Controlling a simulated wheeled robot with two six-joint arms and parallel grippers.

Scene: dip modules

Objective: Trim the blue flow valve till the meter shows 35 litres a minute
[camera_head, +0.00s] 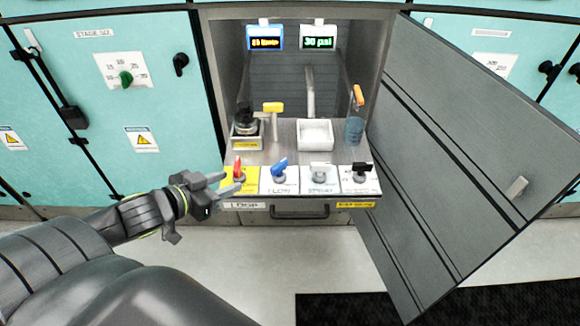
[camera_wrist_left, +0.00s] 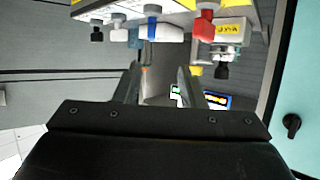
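The blue flow valve (camera_head: 279,166) is a blue lever handle on a white plate marked FLOW, second from left in a row on the panel's front edge. It also shows in the wrist view (camera_wrist_left: 152,22), which looks upside down. The blue-framed meter (camera_head: 265,38) stands at the cabinet's back left with orange digits too blurred to read surely; part of it shows in the wrist view (camera_wrist_left: 210,100). My left gripper (camera_head: 230,182) is open and empty, just left of and below the red valve (camera_head: 238,169), left of the blue valve. My right gripper is out of view.
A pale valve (camera_head: 320,170) and a black valve (camera_head: 361,171) stand right of the blue one. A second display (camera_head: 318,41) reads 30 psi in green. Behind are a yellow-handled tap (camera_head: 273,108) and white basin (camera_head: 314,134). The open cabinet door (camera_head: 470,130) bounds the right.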

